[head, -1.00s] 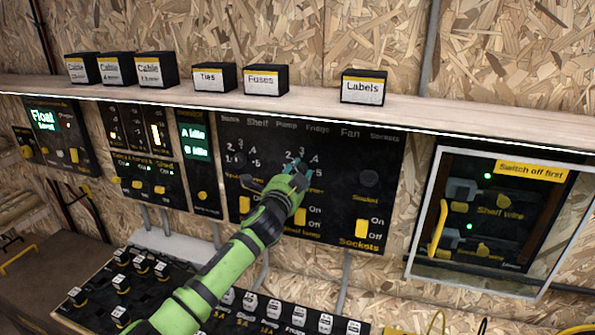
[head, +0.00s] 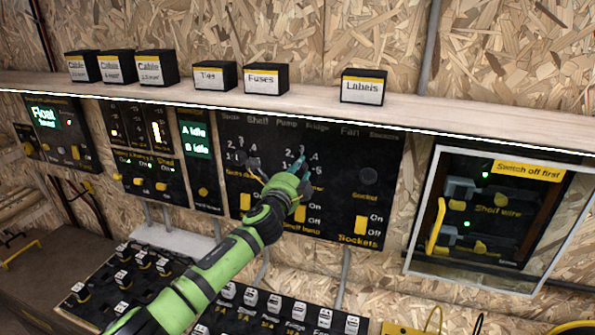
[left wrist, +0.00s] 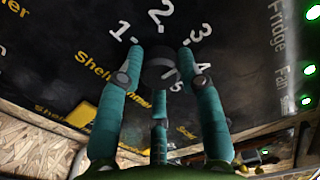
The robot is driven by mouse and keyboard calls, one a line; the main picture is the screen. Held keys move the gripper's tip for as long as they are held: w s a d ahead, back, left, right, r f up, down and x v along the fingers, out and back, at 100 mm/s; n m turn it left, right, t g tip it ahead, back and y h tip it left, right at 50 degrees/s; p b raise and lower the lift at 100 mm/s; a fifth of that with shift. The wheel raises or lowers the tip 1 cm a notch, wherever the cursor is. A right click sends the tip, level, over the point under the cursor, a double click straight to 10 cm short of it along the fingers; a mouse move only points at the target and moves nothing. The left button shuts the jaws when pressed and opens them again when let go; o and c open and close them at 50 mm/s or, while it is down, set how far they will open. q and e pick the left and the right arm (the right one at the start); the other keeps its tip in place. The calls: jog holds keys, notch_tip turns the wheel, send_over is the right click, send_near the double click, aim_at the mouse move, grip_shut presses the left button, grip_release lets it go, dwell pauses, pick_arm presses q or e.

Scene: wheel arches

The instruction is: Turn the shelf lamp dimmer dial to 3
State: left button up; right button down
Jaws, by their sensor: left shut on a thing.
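The dimmer dial (left wrist: 158,66) is a dark round knob on a black panel (head: 335,190), with white numbers 1 to 5 around it. A yellow label beside it in the left wrist view begins with "Shelf" and is partly covered by a finger. My left gripper (head: 299,164) reaches up to this dial; its teal fingers also show in the left wrist view (left wrist: 160,70). They are shut on the dial, around its sides. The hand and fingers hide most of the dial in the head view. I cannot read where its pointer stands. My right gripper is not in view.
A similar dial (head: 240,158) is to the left and a dark knob (head: 368,175) to the right. Yellow rocker switches (head: 361,225) sit below. A wooden shelf (head: 310,107) with labelled boxes runs above. A framed clear cover (head: 490,215) is at the right.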

pick_arm(q)
jog(key=shift+r, duration=0.15)
jog(key=o, duration=1.1)
jog(key=shift+c, duration=0.2)
jog(key=shift+o, duration=0.4)
jog(key=v, duration=1.2)
